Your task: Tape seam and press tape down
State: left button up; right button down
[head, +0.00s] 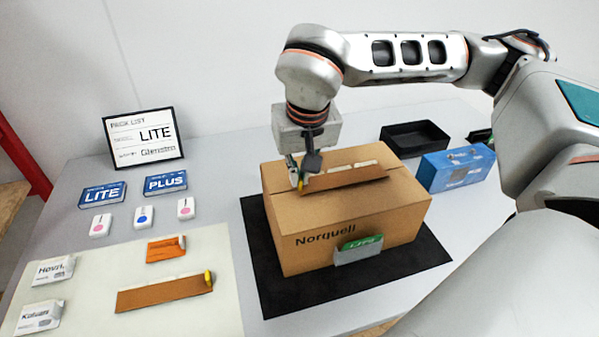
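A closed cardboard box (372,222) marked Norquell stands on a black mat (275,297). A brown tape strip (345,178) with pale pieces along its far edge is at the box top. Whether it touches the lid along its full length is hard to tell. My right gripper (301,182) points down at the strip's left end, with its fingertips around a small yellow tab; it looks shut on it. A second brown tape strip (160,294) with a yellow tab lies on the cream mat. My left gripper is not in view.
A green-and-grey LITE card (358,248) is at the box front. A blue box (455,169) and black tray (414,138) stand right and behind. LITE (102,194) and PLUS (166,182) boxes, small white devices and a pack-list sign (143,138) stand left.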

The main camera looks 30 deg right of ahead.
jog(key=shift+f, duration=0.15)
jog(key=c, duration=2.2)
grip_release()
jog(key=shift+r+p, duration=1.5)
jog(key=shift+r, duration=0.35)
jog(key=shift+r+p, duration=1.5)
jog(key=shift+r, duration=0.2)
